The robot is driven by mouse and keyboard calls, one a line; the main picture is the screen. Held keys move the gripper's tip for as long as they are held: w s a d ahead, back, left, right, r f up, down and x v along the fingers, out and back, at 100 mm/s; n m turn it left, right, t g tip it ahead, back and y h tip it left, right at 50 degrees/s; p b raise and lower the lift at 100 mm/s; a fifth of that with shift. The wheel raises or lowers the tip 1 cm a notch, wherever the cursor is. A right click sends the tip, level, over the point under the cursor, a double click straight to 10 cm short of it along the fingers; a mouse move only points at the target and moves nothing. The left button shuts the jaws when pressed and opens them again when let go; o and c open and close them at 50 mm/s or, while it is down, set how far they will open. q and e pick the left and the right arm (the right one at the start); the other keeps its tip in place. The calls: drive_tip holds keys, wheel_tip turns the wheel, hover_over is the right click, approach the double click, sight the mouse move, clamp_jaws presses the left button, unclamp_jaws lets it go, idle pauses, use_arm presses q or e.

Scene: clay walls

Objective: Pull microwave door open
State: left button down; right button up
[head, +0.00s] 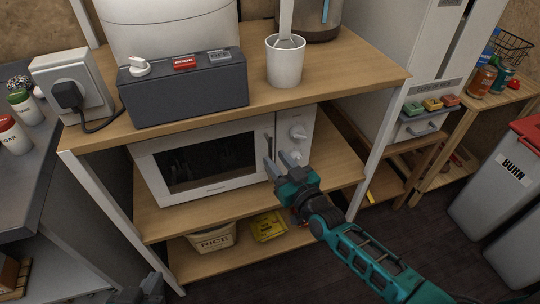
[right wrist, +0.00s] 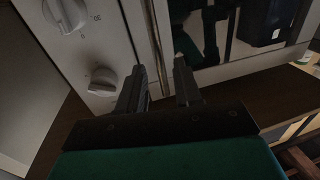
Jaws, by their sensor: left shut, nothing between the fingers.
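The white microwave (head: 165,143) stands on the middle shelf of a wooden rack, its dark-windowed door (head: 210,160) closed. The upright handle (head: 270,138) is at the door's right edge, beside the control panel (head: 297,133). My right gripper (head: 280,165) is at the handle's lower part, fingers apart. In the right wrist view, the open fingers (right wrist: 160,90) are close to the microwave front, at the line between the knob panel (right wrist: 95,45) and the glossy door (right wrist: 230,35). My left gripper (head: 140,292) is shut and empty at the bottom edge.
A dark grey box (head: 185,95) and a white cup (head: 285,65) stand on the top shelf above the microwave. A rice basket (head: 213,239) and a yellow packet (head: 268,227) are on the lower shelf. Grey bins (head: 500,190) stand at the right.

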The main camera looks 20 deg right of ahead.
sight(271, 154)
drive_tip(key=shift+b+x, duration=0.35)
drive_tip(key=shift+x, duration=1.65)
drive_tip(key=shift+c, duration=0.2)
clamp_jaws()
